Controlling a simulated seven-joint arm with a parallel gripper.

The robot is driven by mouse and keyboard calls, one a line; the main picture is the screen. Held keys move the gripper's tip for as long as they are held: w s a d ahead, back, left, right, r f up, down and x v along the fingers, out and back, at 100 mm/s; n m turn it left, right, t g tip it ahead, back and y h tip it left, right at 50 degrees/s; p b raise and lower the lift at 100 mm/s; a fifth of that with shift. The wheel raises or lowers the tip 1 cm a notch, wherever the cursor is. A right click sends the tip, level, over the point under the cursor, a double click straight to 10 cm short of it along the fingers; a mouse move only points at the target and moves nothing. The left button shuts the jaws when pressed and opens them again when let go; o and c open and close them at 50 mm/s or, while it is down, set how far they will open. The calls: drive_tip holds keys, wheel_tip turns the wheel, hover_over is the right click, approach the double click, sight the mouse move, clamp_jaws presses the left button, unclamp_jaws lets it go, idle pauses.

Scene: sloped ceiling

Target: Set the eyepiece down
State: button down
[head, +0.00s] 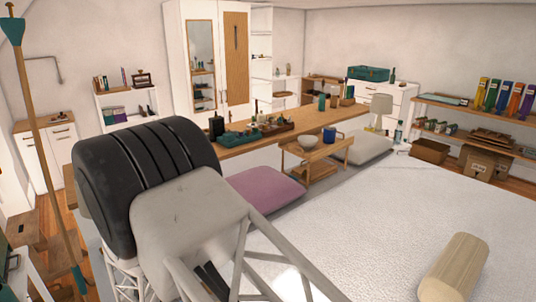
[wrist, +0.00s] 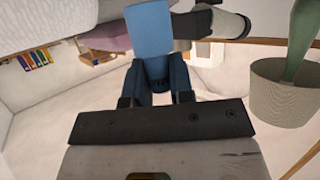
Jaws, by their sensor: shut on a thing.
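My gripper (wrist: 152,62) has blue fingers and a dark mounting bar, seen from behind in the wrist view. Its fingers are closed together toward the top of that picture. A dark cylindrical piece with a pale end, which looks like the eyepiece (wrist: 192,25), sticks out to the right at the fingertips, partly hidden by the blue finger. Its other end and the exact grip are hidden. No surface is clearly seen touching it. I cannot make out the gripper or the eyepiece in the head view, where my own arm fills the lower left.
A long wooden table (head: 290,121) holds a teal tray (head: 240,138), bottles and small items. A wooden trolley (head: 318,160) with a bowl stands by it.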

drive_tip(key=w+d+r, duration=0.1)
drive_tip(key=w+d, duration=0.6)
drive_tip(key=d, duration=0.2)
drive_tip(key=w+d+r+m+h, duration=0.1)
drive_tip(key=w+d+r, duration=0.1)
drive_tip(key=w+d, duration=0.6)
drive_tip(key=w+d+r+m+h, duration=0.1)
drive_tip(key=w+d, duration=0.6)
drive_tip(key=d, duration=0.3)
drive_tip(key=shift+w+d+r, duration=0.2)
drive_tip(key=shift+w+r, duration=0.1)
drive_tip(key=shift+r, duration=0.1)
drive_tip(key=w+d+r, duration=0.1)
drive_tip(key=w+d, duration=0.1)
drive_tip(key=d, duration=0.8)
drive_tip(key=w+d+r+m+h, duration=0.1)
drive_tip(key=w+d, duration=0.2)
drive_tip(key=d, duration=0.8)
drive_tip(key=w+d+r+h, duration=0.1)
drive_tip(key=w+d+r, duration=0.1)
drive_tip(key=d, duration=0.9)
drive_tip(key=shift+w+d+m+g, duration=0.2)
drive_tip(key=shift+w+m+g, duration=0.2)
drive_tip(key=shift+w, duration=0.15)
drive_tip(key=shift+a, duration=0.1)
